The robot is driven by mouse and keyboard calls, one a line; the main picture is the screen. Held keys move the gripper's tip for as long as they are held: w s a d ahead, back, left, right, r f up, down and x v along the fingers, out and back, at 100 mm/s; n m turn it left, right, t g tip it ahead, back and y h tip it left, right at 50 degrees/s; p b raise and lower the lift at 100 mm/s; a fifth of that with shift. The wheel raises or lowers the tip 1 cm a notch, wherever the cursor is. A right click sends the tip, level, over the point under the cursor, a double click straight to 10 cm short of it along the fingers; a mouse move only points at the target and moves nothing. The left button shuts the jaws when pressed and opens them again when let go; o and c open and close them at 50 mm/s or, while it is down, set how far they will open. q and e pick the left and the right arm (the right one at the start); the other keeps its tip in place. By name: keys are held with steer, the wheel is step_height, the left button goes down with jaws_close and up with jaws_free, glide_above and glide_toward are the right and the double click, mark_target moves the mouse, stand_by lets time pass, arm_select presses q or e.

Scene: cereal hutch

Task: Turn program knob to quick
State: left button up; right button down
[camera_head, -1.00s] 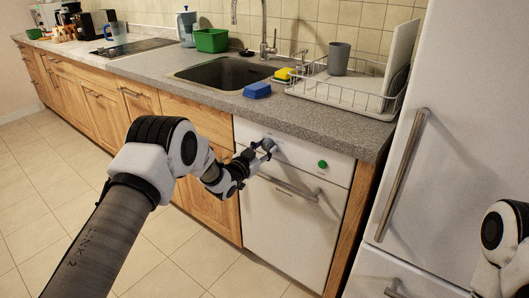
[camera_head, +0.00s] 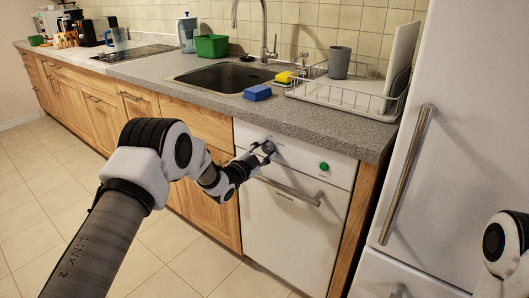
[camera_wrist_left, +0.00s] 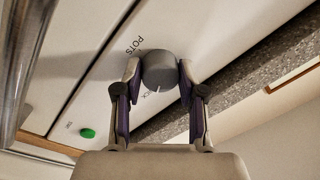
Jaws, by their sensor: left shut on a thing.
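The grey round program knob (camera_wrist_left: 159,70) sits on the white dishwasher panel. My left gripper (camera_wrist_left: 160,76) is shut on it, with one finger on each side, in the left wrist view. The label "POTS" shows beside the knob, and a partly hidden label ending in "CK" shows close to its edge. A short white mark is near that label. In the head view my left gripper (camera_head: 266,149) is at the upper left of the dishwasher front (camera_head: 290,228), and its fingers largely cover the knob. My right gripper is out of view.
A green button (camera_head: 323,166) is right of the knob, and a bar handle (camera_head: 290,190) runs below. The grey countertop (camera_head: 330,122) overhangs the panel. Floor is clear at left.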

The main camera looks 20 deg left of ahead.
arm_select(q)
steer(key=o, duration=1.1)
steer(key=shift+o, duration=0.2)
steer(key=v, duration=1.2)
